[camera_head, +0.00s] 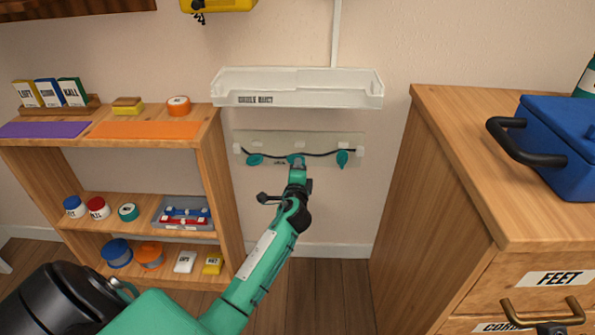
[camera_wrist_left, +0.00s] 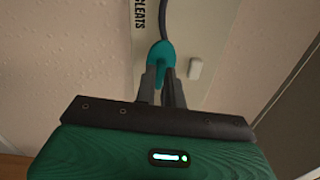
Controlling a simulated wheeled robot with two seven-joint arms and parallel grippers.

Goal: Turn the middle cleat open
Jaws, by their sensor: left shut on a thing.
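A pale board (camera_head: 318,138) on the wall carries three teal cleats in a row with a dark cord (camera_head: 325,153) running across them. The left cleat (camera_head: 254,160) and right cleat (camera_head: 342,159) stand clear of my arms. My left gripper (camera_head: 297,167) is at the middle cleat (camera_head: 296,158) and covers its lower part. In the left wrist view the fingers of my left gripper (camera_wrist_left: 164,82) are shut on the teal middle cleat (camera_wrist_left: 162,54), with the cord (camera_wrist_left: 179,10) rising from it. My right gripper is out of view.
A white tray shelf (camera_head: 310,97) is fixed just above the board. A wooden shelf unit (camera_head: 226,190) with jars and boxes stands left.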

